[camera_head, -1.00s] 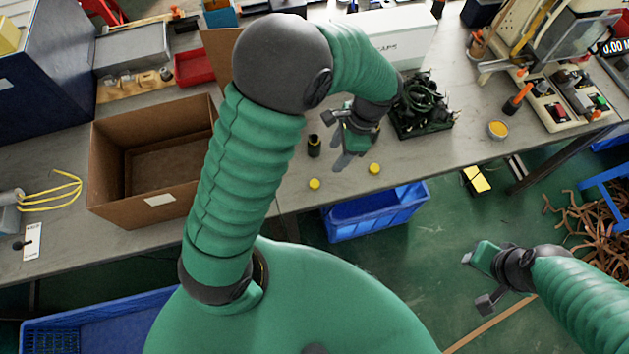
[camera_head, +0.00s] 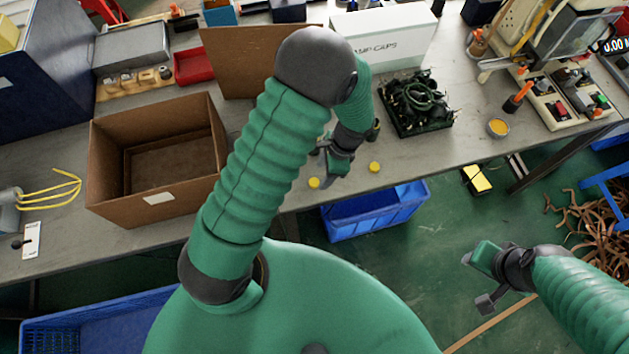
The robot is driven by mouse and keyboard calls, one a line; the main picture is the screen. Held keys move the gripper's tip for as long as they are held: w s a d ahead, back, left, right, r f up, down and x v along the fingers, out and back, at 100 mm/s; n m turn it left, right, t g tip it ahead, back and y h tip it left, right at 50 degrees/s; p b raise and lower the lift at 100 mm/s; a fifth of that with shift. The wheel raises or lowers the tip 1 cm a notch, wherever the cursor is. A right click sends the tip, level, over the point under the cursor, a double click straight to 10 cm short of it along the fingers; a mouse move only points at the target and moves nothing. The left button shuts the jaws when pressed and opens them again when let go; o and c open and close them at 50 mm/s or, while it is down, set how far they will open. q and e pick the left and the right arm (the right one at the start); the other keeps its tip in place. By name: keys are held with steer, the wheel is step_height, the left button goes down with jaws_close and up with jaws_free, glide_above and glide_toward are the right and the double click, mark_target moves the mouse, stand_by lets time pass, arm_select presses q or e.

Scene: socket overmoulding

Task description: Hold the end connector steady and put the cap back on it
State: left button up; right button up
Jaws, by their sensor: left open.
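Two small yellow caps lie on the grey table near its front edge, one cap (camera_head: 314,183) to the left and the other cap (camera_head: 375,167) to the right. My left gripper (camera_head: 328,168) is open and points down over the table, close to the left cap. A dark cylindrical end connector (camera_head: 374,129) with a yellowish rim shows partly behind my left wrist. The spot where a dark connector stood earlier is now covered by my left arm. My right gripper (camera_head: 477,279) is open and empty, off the table above the floor.
A black tray of dark cables (camera_head: 418,105) stands right of my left gripper. A white box marked for caps (camera_head: 385,42) is behind it. An open cardboard box (camera_head: 160,185) stands at left. A blue crate (camera_head: 375,215) sits below the table's front edge.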

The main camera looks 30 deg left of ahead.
mark_target(315, 182)
arm_select(q)
steer(key=x, duration=0.5)
steer(key=shift+s+a, duration=0.1)
steer(key=shift+a, duration=0.35)
steer(key=shift+c, duration=0.4)
jaws_close()
